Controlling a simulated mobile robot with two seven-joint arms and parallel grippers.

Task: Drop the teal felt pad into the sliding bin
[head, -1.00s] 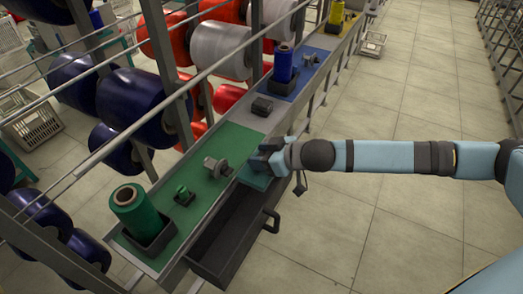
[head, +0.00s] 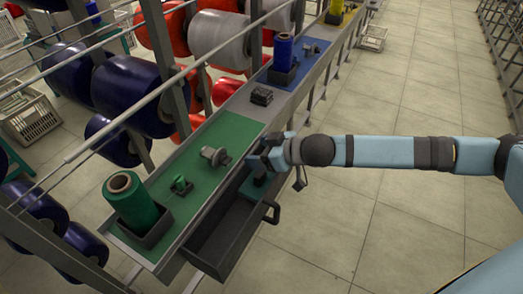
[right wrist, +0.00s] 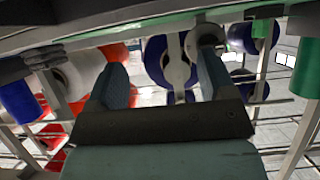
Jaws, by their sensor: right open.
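The teal felt pad (head: 253,188) lies inside the far end of the dark grey sliding bin (head: 229,241), partly hidden by my right gripper. The bin is pulled out below the near edge of the rail shelf, with its handle (head: 272,212) on the right. My right gripper (head: 262,158) is just above the pad, by the shelf edge. In the right wrist view its fingers (right wrist: 163,82) stand well apart with nothing between them, and the pad does not show there. My left gripper is not in view.
The green shelf section (head: 213,141) bears a green thread cone (head: 131,204), a small green part (head: 181,184) and a grey fitting (head: 214,156). A dark block (head: 261,96) sits farther along.

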